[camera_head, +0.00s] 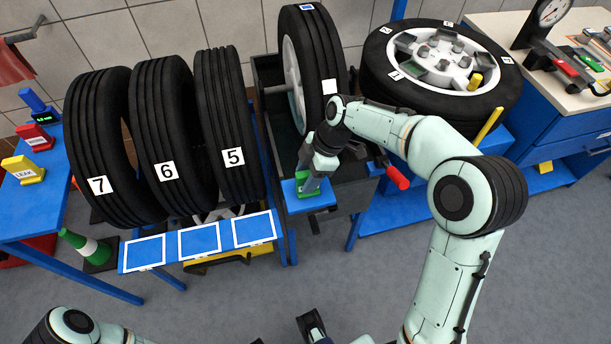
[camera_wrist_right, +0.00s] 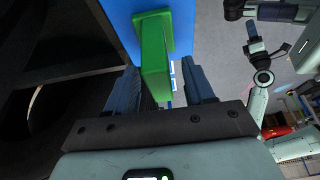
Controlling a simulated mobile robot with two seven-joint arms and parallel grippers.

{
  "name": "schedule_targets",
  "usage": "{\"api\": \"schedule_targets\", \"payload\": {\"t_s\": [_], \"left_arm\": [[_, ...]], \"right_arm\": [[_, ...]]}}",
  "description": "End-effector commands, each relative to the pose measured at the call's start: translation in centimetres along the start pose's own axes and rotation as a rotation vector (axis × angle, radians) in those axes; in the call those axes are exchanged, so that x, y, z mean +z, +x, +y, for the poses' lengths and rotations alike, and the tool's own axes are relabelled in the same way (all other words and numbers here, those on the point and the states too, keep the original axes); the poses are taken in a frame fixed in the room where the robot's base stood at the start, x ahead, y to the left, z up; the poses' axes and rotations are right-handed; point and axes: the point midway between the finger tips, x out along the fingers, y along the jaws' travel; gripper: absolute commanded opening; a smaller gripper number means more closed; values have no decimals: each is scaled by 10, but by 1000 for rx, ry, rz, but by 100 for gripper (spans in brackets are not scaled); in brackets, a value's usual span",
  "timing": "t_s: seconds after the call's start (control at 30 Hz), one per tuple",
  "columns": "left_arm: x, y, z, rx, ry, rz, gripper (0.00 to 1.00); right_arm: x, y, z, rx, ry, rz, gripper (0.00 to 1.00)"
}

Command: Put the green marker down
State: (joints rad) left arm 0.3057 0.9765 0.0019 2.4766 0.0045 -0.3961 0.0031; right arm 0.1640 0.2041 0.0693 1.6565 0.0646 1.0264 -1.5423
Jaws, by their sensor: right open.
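The green marker (camera_head: 316,194) stands on a small blue shelf (camera_head: 293,204) at the front of the dark wheel bath. In the right wrist view the green marker (camera_wrist_right: 154,55) has its wide foot against the blue plate (camera_wrist_right: 118,22). My right gripper (camera_head: 311,181) is open, with its two fingers (camera_wrist_right: 161,80) on either side of the marker's upright part. Gaps show beside the marker in the wrist view. The gripper hides part of it in the head view. A dark end piece at the bottom centre (camera_head: 311,325) looks like my left gripper; its jaws are unclear.
A tyre (camera_head: 321,60) stands in the dark bath behind the shelf. A red handle (camera_head: 397,178) sticks out right of my right gripper. Tyres 7, 6 and 5 (camera_head: 233,157) stand at left. A wheel (camera_head: 440,60) lies flat at right. The front floor is open.

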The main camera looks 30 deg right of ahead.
Motion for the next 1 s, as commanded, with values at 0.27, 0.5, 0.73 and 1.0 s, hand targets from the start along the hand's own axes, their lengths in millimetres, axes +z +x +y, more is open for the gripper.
{"api": "schedule_targets", "payload": {"t_s": [0.27, 0.5, 0.73, 1.0], "left_arm": [[3, -6, 1, -2, -1, -9, 43], [5, -9, 1, -4, -2, -15, 43], [6, -10, 1, -5, -2, -18, 43], [6, -10, 1, -5, -2, -18, 43]], "right_arm": [[0, -62, 1, 6, 0, 1, 53], [0, -100, 1, 3, 1, 1, 53], [0, -110, 0, 1, 1, 0, 53], [0, -109, 0, 1, 0, 0, 53]]}}
